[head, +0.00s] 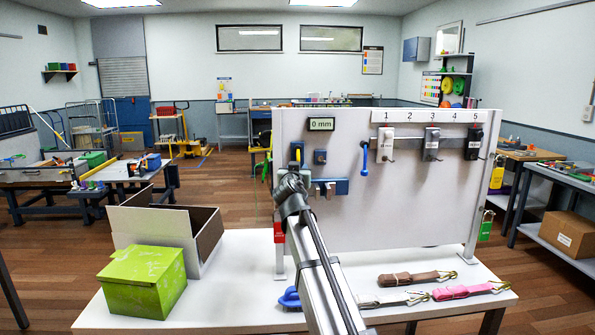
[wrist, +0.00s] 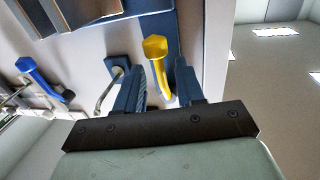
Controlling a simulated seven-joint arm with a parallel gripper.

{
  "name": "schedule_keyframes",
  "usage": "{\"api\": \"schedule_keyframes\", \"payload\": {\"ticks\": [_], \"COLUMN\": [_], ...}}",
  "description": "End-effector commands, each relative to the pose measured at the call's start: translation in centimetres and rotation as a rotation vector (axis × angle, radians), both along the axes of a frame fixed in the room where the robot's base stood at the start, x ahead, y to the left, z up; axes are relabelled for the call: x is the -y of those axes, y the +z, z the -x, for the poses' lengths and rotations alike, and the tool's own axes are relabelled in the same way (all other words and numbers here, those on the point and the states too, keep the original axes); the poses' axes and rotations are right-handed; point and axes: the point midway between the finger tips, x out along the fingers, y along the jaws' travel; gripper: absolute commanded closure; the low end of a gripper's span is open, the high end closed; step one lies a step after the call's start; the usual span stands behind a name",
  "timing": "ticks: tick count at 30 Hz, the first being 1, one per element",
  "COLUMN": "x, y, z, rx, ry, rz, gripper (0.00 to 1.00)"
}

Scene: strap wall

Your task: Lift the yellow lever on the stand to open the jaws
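The yellow lever (wrist: 157,58) shows in the wrist view, in front of a blue plate (wrist: 160,25) on the wall. Its lower end reaches down between the fingers of my gripper (wrist: 160,88). The fingers are apart, one on each side of the lever, and I see no clear grip on it. In the head view a small yellow bit of the lever (head: 297,149) shows just above my gripper (head: 292,172), at the board's left side. My arm hides most of the blue stand there. I cannot make out the jaws clearly.
The white board (head: 420,200) carries a "0 mm" display (head: 320,125), a blue-handled lever (head: 364,156) and numbered hooks. A green box (head: 145,280), an open carton (head: 150,225) and rolled straps (head: 415,279) lie on the white table (head: 225,290). The table's middle front is under my arm.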

Motion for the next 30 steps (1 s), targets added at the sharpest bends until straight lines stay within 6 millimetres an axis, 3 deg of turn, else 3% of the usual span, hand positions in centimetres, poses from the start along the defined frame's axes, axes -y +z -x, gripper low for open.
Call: {"api": "schedule_keyframes", "payload": {"ticks": [11, 23, 30], "x": [0.10, 0.10, 0.10], "y": [-0.02, 0.00, -0.01], "z": [-0.46, -0.45, -0.45], "rx": [0.000, 0.000, 0.000], "ry": [0.000, 0.000, 0.000], "rz": [0.000, 0.000, 0.000], "gripper": [0.62, 0.98, 1.00]}}
